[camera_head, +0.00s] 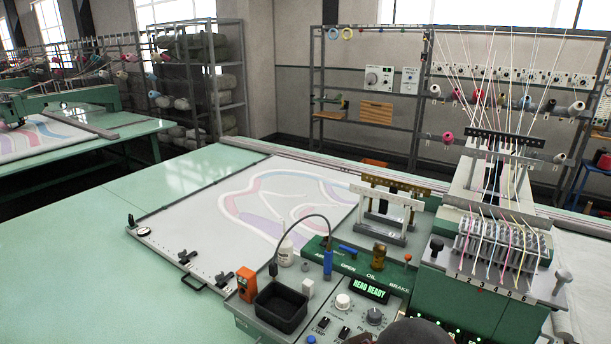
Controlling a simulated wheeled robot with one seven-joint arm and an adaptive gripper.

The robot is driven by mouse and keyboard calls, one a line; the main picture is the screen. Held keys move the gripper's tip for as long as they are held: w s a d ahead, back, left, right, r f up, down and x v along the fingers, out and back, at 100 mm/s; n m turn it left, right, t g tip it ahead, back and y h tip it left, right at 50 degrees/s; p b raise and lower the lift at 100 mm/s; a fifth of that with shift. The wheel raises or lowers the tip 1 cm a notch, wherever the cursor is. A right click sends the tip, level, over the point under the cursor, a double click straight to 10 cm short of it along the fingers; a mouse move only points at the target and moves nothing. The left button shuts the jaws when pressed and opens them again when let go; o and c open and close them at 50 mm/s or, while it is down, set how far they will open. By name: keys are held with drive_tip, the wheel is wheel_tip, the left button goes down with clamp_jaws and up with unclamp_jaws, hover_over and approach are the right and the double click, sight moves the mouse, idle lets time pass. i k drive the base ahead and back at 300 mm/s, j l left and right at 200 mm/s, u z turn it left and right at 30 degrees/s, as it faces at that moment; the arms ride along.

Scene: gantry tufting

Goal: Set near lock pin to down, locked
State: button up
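No part is clearly marked as the near lock pin. A black-capped pin (436,247) stands upright at the left of the tufting head (490,235), and a grey-capped pin (562,281) stands at its right; I cannot tell which is the lock pin or whether either is locked. Two black clamp-like fittings, one at the left (187,257) and one nearer (221,280), sit on the near edge of the white cloth frame (165,222). A dark rounded shape at the bottom edge may be part of my arm. My gripper is not in view.
The control panel (345,318) reads "HEAD READY" and carries knobs and switches. A black bin (281,306), an orange device (246,284), a white bottle (286,251) and a curved gooseneck (328,240) crowd its left side. The green table (80,270) is clear at left.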

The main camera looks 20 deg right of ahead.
sight(563, 276)
drive_tip(key=z, duration=1.75)
